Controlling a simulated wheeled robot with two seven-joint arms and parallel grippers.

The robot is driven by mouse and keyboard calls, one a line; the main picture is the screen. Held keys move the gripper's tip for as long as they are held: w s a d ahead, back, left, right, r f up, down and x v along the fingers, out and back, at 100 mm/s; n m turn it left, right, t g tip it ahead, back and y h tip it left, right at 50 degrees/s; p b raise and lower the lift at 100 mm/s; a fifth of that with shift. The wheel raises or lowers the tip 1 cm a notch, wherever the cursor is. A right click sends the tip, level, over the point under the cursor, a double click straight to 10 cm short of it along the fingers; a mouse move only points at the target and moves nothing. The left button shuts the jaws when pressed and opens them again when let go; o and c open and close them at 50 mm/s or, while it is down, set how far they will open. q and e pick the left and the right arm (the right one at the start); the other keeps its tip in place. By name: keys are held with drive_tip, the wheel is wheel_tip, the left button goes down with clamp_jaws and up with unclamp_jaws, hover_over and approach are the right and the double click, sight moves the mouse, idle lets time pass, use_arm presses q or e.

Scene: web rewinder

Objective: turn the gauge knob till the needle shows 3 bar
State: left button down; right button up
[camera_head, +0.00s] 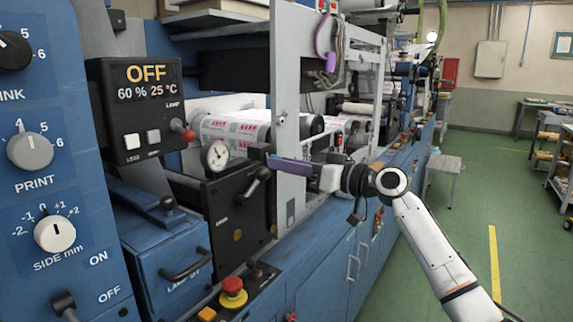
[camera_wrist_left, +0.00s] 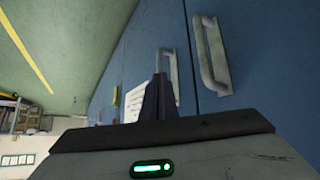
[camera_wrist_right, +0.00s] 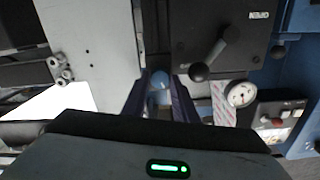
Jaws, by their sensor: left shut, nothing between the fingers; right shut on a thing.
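A round white-faced pressure gauge (camera_head: 216,155) stands at the machine's front, left of my right gripper; it also shows in the right wrist view (camera_wrist_right: 240,94). Its needle is too small to read surely. My right gripper (camera_head: 270,160) reaches in from the right with purple fingers. In the right wrist view its fingers (camera_wrist_right: 159,88) are closed about a rounded bluish knob (camera_wrist_right: 158,77), which the fingers largely hide in the head view. My left gripper (camera_wrist_left: 158,98) is shut and empty before blue cabinet doors; I cannot make it out in the head view.
A black lever with a ball end (camera_head: 259,174) sits close below my right fingers. A red emergency button (camera_head: 232,292), a display box reading OFF (camera_head: 147,72) and a printed roll (camera_head: 235,130) are near. Door handles (camera_wrist_left: 212,55) stand out near my left gripper.

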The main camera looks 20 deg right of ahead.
use_arm(q)
drive_tip(key=p, duration=0.1)
drive_tip(key=a+r+p, duration=0.1)
drive_tip(key=p, duration=0.1)
drive_tip(key=s+r+p, duration=0.1)
drive_tip(key=p, duration=0.1)
drive_tip(key=shift+a+r, duration=0.25)
use_arm(e)
drive_tip(key=m, duration=0.9)
drive_tip(key=shift+r, duration=0.1)
use_arm(q)
drive_tip(key=shift+r, duration=0.15)
use_arm(e)
drive_tip(key=o, duration=1.1)
drive_tip(key=shift+d, duration=0.1)
